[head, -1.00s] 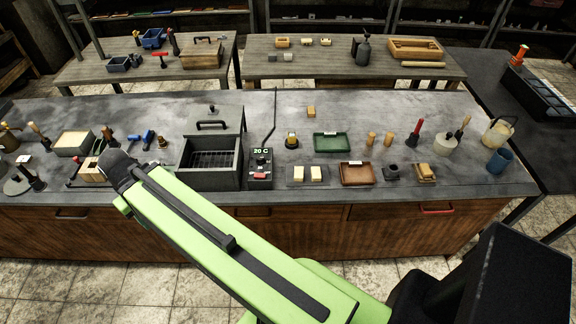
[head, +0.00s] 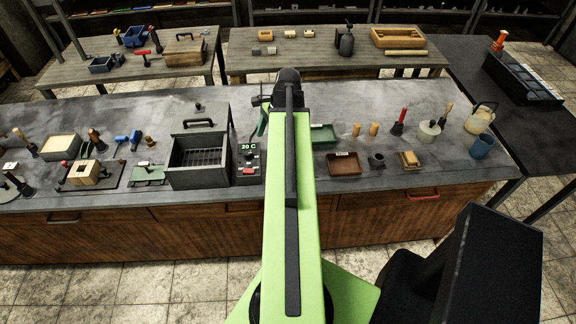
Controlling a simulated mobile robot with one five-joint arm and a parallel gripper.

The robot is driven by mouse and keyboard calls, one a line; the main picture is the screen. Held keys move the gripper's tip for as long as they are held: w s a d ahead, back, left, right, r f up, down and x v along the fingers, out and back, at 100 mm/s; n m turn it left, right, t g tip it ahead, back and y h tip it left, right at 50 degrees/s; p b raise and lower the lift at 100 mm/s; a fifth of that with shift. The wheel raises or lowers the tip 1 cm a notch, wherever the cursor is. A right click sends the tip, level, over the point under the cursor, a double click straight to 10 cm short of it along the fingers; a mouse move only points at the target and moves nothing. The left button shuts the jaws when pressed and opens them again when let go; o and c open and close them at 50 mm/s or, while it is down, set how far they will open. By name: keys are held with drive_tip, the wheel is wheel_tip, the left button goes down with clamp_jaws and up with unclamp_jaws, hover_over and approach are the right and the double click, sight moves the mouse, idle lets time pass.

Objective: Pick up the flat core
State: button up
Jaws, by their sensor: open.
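My arm stretches straight up the middle of the head view. My gripper (head: 262,103) shows only in part, as dark pieces just left of the arm's far end, above the grey bench behind the controller box. It is open, with nothing seen between its jaws. I cannot pick out the flat core for sure. The small sand-coloured blocks on the middle of the bench, a pair on a dark plate and a single one behind, are now hidden behind my arm. A sand-coloured block (head: 409,159) on a small tray shows to the right.
An open metal box with a grid (head: 200,178) and a controller reading 20 C (head: 248,160) stand left of my arm. Right of it are a green tray (head: 323,134), a brown tray (head: 344,170), a red-handled tool (head: 399,122) and a blue cup (head: 482,147).

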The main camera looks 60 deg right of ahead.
drive_tip(key=s+d+r+m+t, duration=0.1)
drive_tip(key=s+d+m, duration=0.6)
drive_tip(key=s, duration=0.4)
drive_tip(key=shift+n, duration=0.6)
drive_tip(key=b+x, duration=0.3)
drive_tip(key=x, duration=0.1)
drive_tip(key=d+b+x, duration=0.1)
drive_tip(key=b+x, duration=0.7)
drive_tip(key=shift+w+d, duration=0.25)
drive_tip(key=shift+w+f, duration=0.1)
drive_tip(key=shift+f, duration=0.1)
drive_tip(key=shift+r, duration=0.15)
drive_tip(key=b+x, duration=0.5)
drive_tip(key=shift+s+d+f, duration=0.2)
drive_tip(key=shift+d+f, duration=0.15)
drive_tip(key=shift+d, duration=0.05)
drive_tip(key=shift+w, duration=0.1)
drive_tip(key=shift+r, duration=0.15)
drive_tip(key=c, duration=1.5)
